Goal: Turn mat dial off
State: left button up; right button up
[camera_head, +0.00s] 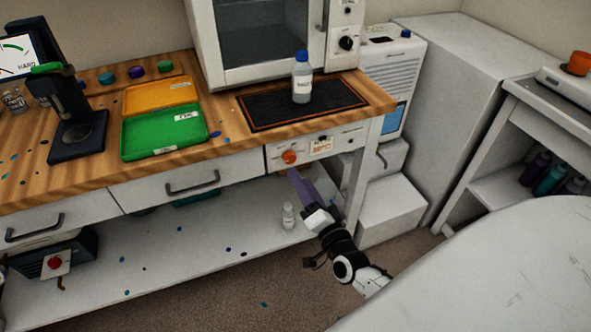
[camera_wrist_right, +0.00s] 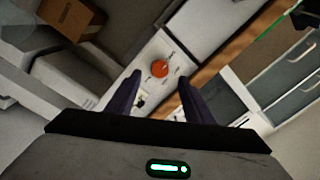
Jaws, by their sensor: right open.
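The mat dial is an orange knob (camera_head: 289,157) on a white control panel (camera_head: 318,145) on the bench front, under the black heating mat (camera_head: 262,108). In the right wrist view the orange knob (camera_wrist_right: 159,68) lies ahead, between and beyond the two fingers. My right gripper (camera_head: 294,174) is just below the knob in the head view, its purple fingers pointing up toward it. In the wrist view my right gripper (camera_wrist_right: 156,92) is open and empty. Contact with the knob is not visible. My left gripper is not in view.
A blue-capped bottle (camera_head: 302,80) stands on the mat. A green tray (camera_head: 163,131) and a yellow tray (camera_head: 160,95) lie to its left. A small white bottle (camera_head: 288,216) stands on the lower shelf (camera_head: 215,250) near my right arm. A white cabinet oven (camera_head: 270,40) stands behind.

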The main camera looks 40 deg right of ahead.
jog(key=v, duration=0.3)
jog(key=shift+s+a, duration=0.1)
jog(key=shift+s, duration=0.3)
jog(key=s+a+f+n+g+y, duration=0.3)
jog(key=s+a+f+n+g, duration=0.2)
jog(key=s+a+f+n, duration=0.2)
jog(key=s+a+f+n+g+y, duration=0.3)
jog(key=s+a+f+n, duration=0.3)
jog(key=s, duration=0.5)
jog(key=a+n+g, duration=0.1)
jog(key=a+n, duration=0.1)
jog(key=a, duration=0.1)
jog(key=shift+s+f+g, duration=0.2)
jog(key=shift+f+g, duration=0.15)
jog(key=shift+g, duration=0.05)
